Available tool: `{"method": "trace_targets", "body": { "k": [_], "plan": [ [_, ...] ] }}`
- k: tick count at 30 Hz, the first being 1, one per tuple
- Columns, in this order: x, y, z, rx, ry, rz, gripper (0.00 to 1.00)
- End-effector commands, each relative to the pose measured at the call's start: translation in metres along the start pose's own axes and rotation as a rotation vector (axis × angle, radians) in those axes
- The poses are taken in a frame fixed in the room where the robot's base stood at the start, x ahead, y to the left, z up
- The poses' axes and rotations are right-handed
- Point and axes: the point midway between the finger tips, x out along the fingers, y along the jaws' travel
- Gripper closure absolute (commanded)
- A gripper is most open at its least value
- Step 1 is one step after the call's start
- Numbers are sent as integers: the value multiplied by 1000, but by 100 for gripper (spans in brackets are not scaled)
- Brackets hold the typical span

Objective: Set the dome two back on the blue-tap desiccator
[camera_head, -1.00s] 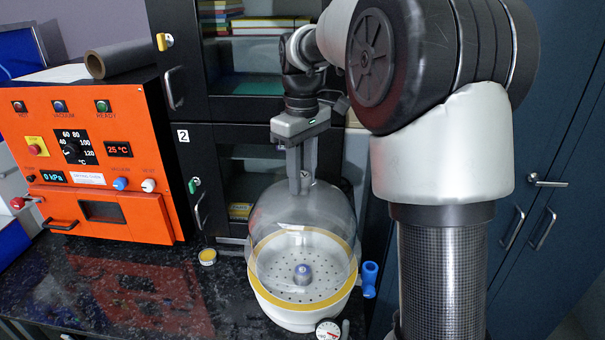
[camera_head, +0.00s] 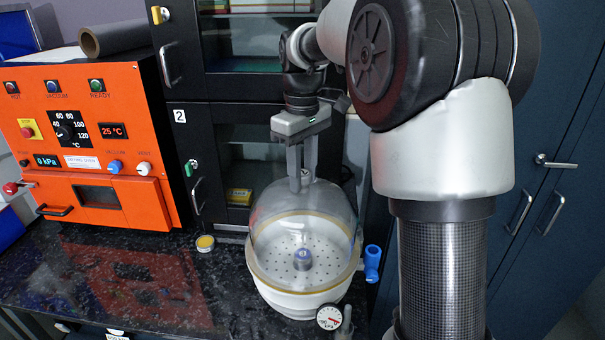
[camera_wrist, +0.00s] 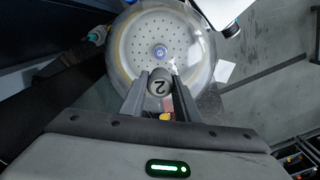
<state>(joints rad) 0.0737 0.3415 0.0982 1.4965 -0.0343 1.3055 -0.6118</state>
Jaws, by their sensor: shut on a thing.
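The clear glass dome (camera_head: 275,205) is upright over the white desiccator base (camera_head: 290,304) with the blue tap (camera_head: 372,262). My gripper (camera_head: 301,186) is shut on the dome's top knob, and the knob (camera_wrist: 160,86) shows a "2" between the fingers in the wrist view. The dome's lower edge lines up closely with the base's rim all round. I cannot tell whether it touches the rim or hangs just above it. Through the glass, a small vial with a blue-violet cap (camera_head: 302,257) stands on the perforated white plate.
A pressure gauge (camera_head: 329,317) sticks out at the base's front. A small yellow-lidded jar (camera_head: 205,243) stands to its left on the dark speckled bench (camera_head: 120,290). An orange oven (camera_head: 100,190) is at the left. Black cabinets (camera_head: 235,115) stand close behind.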

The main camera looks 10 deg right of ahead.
Motion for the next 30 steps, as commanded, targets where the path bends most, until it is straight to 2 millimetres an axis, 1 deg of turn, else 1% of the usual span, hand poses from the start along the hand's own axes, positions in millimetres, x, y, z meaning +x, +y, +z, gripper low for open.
{"method": "trace_targets", "body": {
  "k": [19, 20, 21, 23, 24, 30],
  "plan": [
    [11, 0, 0, 0, 2, 1, 100],
    [11, 0, 0, 0, 2, 1, 70],
    [11, 0, 0, 0, 2, 1, 63],
    [11, 0, 0, 0, 2, 1, 53],
    [11, 0, 0, 0, 1, 1, 50],
    [12, 0, 0, 0, -1, -1, 50]
  ]
}}
